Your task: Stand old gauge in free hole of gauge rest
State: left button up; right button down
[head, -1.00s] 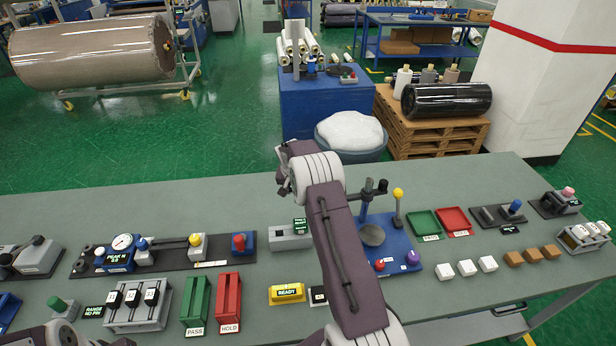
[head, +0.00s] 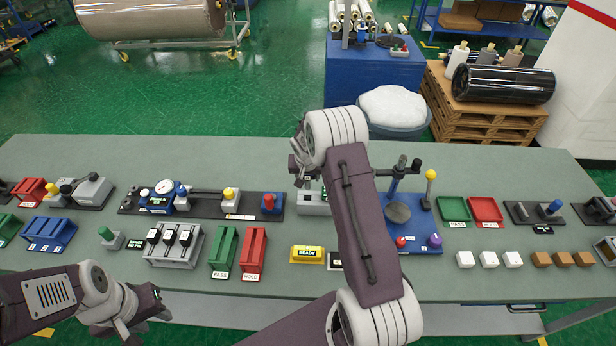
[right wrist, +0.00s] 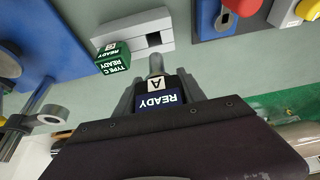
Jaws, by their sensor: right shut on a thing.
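My right gripper (right wrist: 157,95) is shut on the old gauge (right wrist: 158,99), a dark block marked READY and A with a grey pin pointing away from the jaws. The gauge rest (right wrist: 128,30) is a pale grey block just beyond the pin in the right wrist view. A green gauge marked TYPE C READY (right wrist: 112,60) stands at one end of it, and a dark free hole (right wrist: 153,39) shows beside that.
A yellow READY block (head: 307,254) lies in front of the rest. A dial-gauge fixture (head: 165,195) is to the left, and a blue stand (head: 420,225) is close on the right. Green and red bins (head: 253,252) stand at the front. The bench's back strip is clear.

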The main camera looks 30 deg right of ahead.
aim_at(308, 185)
notch_tip(308, 185, down, 4)
jog(key=b, duration=0.3)
jog(key=shift+w+f+b, duration=0.1)
jog(key=shift+f+b, duration=0.1)
jog(key=shift+b, duration=0.15)
jog(key=shift+f+b, duration=0.35)
jog(key=shift+r, duration=0.1)
jog(key=shift+b, duration=0.3)
dwell(0.3)
jog(key=shift+f+b, duration=1.3)
jog(key=shift+f, duration=0.05)
jog(key=shift+r+p, duration=1)
jog(key=shift+r, duration=0.4)
